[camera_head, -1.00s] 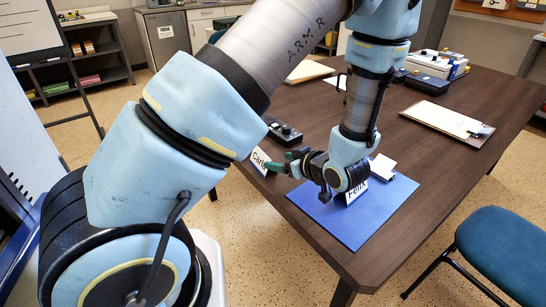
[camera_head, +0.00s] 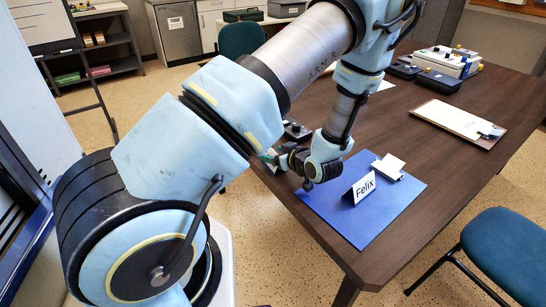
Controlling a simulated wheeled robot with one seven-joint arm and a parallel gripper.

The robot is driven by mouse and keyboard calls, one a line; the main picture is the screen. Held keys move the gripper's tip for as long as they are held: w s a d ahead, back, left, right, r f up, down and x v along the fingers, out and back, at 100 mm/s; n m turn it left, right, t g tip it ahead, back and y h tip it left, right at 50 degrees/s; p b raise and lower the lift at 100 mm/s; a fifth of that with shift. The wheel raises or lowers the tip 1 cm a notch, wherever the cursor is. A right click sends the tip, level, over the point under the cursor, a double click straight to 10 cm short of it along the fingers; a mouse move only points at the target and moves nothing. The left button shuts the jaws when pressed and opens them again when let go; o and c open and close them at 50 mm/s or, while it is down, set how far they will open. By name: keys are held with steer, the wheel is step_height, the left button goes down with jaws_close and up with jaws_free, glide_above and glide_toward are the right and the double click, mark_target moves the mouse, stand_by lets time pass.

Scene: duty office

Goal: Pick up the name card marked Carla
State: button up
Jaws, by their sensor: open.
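My gripper (camera_head: 270,159) is low over the left edge of the dark table, its fingers pointing left. It is open. The name card marked Carla cannot be made out now; it stood at this left edge in the earlier view, and my gripper and arm cover that spot. I cannot tell whether the card lies between the fingers. Another name card, marked Felix (camera_head: 358,190), stands tented on the blue mat (camera_head: 347,229), to the right of my gripper.
A small white card in a holder (camera_head: 388,167) is behind the Felix card. A dark device (camera_head: 296,130) is just behind my gripper. A clipboard (camera_head: 455,123) lies to the right, and boxes (camera_head: 448,62) stand farther back. A blue chair (camera_head: 505,245) is at the front right.

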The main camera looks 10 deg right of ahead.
steer(key=shift+w, duration=0.1)
steer(key=shift+c, duration=0.2)
jaws_close()
stand_by(0.4)
